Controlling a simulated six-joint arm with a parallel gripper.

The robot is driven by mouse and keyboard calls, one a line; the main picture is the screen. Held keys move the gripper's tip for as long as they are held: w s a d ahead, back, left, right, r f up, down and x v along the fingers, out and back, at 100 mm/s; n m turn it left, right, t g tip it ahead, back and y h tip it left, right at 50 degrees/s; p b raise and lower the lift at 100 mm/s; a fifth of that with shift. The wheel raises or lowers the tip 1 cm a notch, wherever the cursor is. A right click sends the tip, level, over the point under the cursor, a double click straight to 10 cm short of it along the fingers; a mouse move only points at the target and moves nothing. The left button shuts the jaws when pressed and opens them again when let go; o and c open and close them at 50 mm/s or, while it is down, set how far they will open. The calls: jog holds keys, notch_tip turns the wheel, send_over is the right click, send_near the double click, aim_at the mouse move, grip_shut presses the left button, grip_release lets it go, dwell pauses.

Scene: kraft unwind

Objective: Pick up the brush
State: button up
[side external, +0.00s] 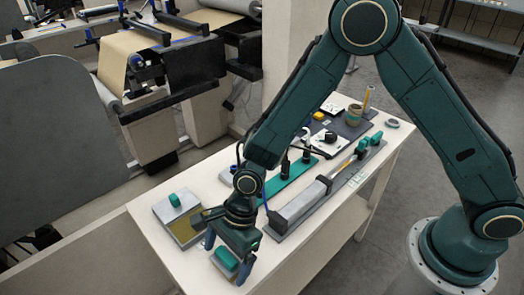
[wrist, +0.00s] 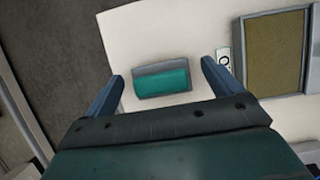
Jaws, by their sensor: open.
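A small block with a teal top and a grey edge, which looks like the brush (side external: 225,261), lies near the front left end of the white table. It also shows in the wrist view as a teal and grey block (wrist: 162,82), lying flat. My gripper (side external: 228,252) points down over it, with its blue fingers apart. In the wrist view the two fingertips (wrist: 162,70) appear on either side of the block, with gaps to both sides. Nothing is held. My gripper hides part of the block in the side view, and bristles cannot be made out.
A grey-framed tan panel (wrist: 276,50) lies beside the block, with a small label (wrist: 223,60) between. A teal-knobbed plate (side external: 176,203), a long grey tool (side external: 300,205) and several other items lie on the table (side external: 335,240). A paper machine (side external: 165,90) stands behind.

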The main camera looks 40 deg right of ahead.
aim_at(225, 256)
jog(key=shift+c, duration=0.4)
jog(key=c, duration=1.1)
jog(key=shift+r, duration=0.2)
notch_tip(225, 256, up, 20)
jog(key=shift+f, duration=0.15)
jog(key=shift+o, duration=1.1)
